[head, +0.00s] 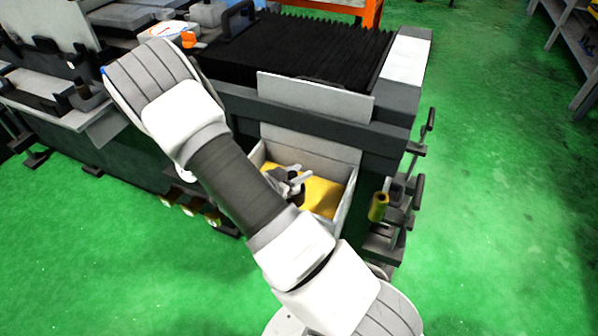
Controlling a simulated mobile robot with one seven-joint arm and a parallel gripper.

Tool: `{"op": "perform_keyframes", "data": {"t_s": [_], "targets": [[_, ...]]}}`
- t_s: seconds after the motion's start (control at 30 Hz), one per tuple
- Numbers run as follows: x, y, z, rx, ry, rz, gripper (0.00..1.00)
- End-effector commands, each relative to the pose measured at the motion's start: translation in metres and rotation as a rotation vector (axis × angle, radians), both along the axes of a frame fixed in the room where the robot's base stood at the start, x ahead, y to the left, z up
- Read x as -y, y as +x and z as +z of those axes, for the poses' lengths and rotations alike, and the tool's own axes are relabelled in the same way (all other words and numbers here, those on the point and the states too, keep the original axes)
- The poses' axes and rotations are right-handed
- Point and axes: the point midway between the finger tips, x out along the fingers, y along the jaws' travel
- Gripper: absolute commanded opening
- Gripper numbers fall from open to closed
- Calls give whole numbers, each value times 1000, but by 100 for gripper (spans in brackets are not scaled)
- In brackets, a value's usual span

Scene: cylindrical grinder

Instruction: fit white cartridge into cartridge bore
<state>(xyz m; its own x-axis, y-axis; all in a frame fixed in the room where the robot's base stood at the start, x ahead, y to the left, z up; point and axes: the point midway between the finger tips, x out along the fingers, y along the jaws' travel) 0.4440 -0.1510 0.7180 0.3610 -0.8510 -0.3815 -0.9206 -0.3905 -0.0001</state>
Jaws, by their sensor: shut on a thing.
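My arm crosses the head view from the lower right to the upper left and bends in front of the machine. I cannot make out the white cartridge. A small white patch (186,175) shows just left of my arm, and I cannot tell what it is. The cartridge bore cannot be picked out either. The dark grey grinder (300,122) stands behind my arm, partly covered by it.
A yellow cylinder (378,207) is beside dark handles on the right. Yellow round parts (190,207) show low left.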

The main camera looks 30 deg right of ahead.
Motion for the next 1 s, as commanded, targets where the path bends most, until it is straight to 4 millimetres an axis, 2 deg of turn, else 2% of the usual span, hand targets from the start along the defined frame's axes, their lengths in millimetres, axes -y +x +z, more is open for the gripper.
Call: {"op": "perform_keyframes", "data": {"t_s": [0.5, 0.53, 0.7, 0.73, 1.0], "targets": [[0, 0, -14, 1, -1, 0, 0], [0, 0, -14, 1, -1, 0, 37], [0, 0, -13, 1, 0, 0, 68], [0, 0, -13, 1, 0, 0, 70], [-1, 0, -13, 0, 1, 0, 70]]}}
